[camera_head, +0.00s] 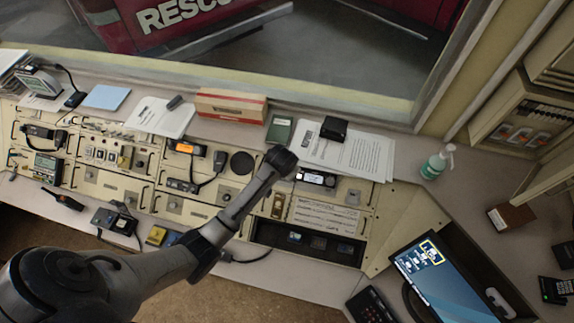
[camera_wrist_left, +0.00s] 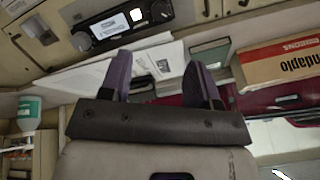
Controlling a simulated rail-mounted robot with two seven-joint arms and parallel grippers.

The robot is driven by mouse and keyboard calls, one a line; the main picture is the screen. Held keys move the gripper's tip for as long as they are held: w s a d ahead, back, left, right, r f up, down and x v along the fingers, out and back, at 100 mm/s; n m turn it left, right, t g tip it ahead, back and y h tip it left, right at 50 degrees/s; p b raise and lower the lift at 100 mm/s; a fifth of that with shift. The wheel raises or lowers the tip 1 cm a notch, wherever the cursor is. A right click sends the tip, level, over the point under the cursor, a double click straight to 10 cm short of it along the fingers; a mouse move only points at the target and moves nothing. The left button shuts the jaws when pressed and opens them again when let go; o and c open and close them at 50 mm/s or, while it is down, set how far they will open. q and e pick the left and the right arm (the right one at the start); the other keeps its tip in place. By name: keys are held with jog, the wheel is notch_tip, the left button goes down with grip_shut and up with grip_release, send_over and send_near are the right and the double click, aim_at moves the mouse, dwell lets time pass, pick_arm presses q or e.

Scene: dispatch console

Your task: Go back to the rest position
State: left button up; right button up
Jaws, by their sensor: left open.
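My left arm reaches in from the lower left of the head view, and its dark end (camera_head: 280,160) is above the middle of the console. The fingers are not clear in that view. In the left wrist view my left gripper (camera_wrist_left: 160,78) shows two purple-grey fingers standing apart, with nothing held between them. White papers and the console face are seen beyond the fingers. My right gripper is in neither view.
A red-and-cream box (camera_head: 231,104), a green book (camera_head: 280,129) and papers (camera_head: 352,154) lie along the console's back ledge. A radio unit (camera_head: 316,178) is just right of the arm's end. A sanitizer bottle (camera_head: 436,163) and a lit screen (camera_head: 440,285) are at right.

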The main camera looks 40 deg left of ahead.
pick_arm(q)
jog(key=shift+s, duration=0.1)
jog(key=d+r+t, duration=0.3)
jog(key=r, duration=0.9)
jog(key=s+d+r+h, duration=0.1)
jog(key=s+d+r, duration=0.3)
jog(key=s, duration=0.1)
jog(key=s+d+f+g, duration=0.1)
jog(key=s+f, duration=0.2)
jog(key=s, duration=0.5)
jog(key=s+d+f+m+g+h+p, duration=0.1)
jog(key=s+d+f, duration=0.1)
jog(key=s, duration=0.7)
jog(key=s+d+f+g+p, duration=0.1)
jog(key=s+f, duration=0.3)
jog(key=s, duration=0.5)
jog(key=shift+s+d+m+g+h, duration=0.15)
jog(key=shift+d+m+g+h, duration=0.1)
jog(key=shift+m+g+h, duration=0.05)
jog(key=shift+f, duration=0.1)
